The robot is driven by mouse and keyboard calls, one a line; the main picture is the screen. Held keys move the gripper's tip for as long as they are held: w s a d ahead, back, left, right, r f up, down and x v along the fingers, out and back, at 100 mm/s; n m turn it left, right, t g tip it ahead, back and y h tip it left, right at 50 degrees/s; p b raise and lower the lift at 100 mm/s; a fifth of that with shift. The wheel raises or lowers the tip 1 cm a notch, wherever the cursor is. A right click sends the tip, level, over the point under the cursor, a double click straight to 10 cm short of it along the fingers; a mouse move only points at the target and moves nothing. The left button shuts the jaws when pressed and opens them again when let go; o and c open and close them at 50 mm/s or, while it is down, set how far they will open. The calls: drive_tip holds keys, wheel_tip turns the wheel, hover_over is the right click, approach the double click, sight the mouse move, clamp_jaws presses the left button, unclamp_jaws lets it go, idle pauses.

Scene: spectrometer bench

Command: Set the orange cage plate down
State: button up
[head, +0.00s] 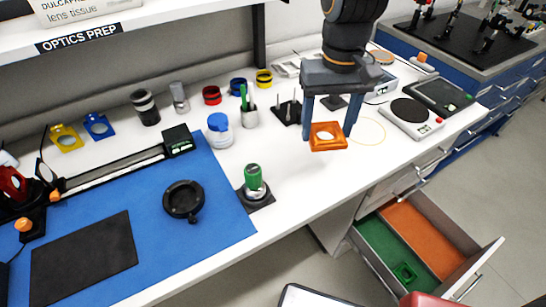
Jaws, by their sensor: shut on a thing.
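The orange cage plate (328,144) is a small square frame with a round hole through its middle. My gripper (328,130) points down, and its two blue-grey fingers are shut on the plate at its left and right sides. In the head view the plate shows against the white bench top (300,178) near the front edge. It appears to be held above the surface, but the exact gap is hard to tell.
An open drawer (487,266) at lower right has green and orange compartments, with a green plate (404,271) in the green one. A green-topped tool (254,178) stands left of my gripper. A blue mat (225,222) covers the left. A round-topped device (412,116) stands right.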

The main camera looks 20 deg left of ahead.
sight(319, 168)
drive_tip(key=shift+f+p, duration=1.1)
drive_tip(key=shift+f, duration=3.9)
drive_tip(key=o, duration=1.1)
drive_tip(key=shift+f, duration=0.1)
wheel_tip(319, 168, up, 12)
drive_tip(key=b, duration=0.2)
drive_tip(key=shift+b, duration=0.3)
drive_tip(key=s+d+f+m, duration=0.1)
drive_tip(key=d+f+m, duration=0.1)
drive_tip(key=d, duration=1)
drive_tip(key=s+d+f+m+t, duration=0.1)
drive_tip(key=d+f+m, duration=0.2)
drive_tip(key=d, duration=0.9)
drive_tip(key=shift+s+d+f, duration=0.25)
drive_tip(key=shift+s+f, duration=0.1)
drive_tip(key=shift+f, duration=0.45)
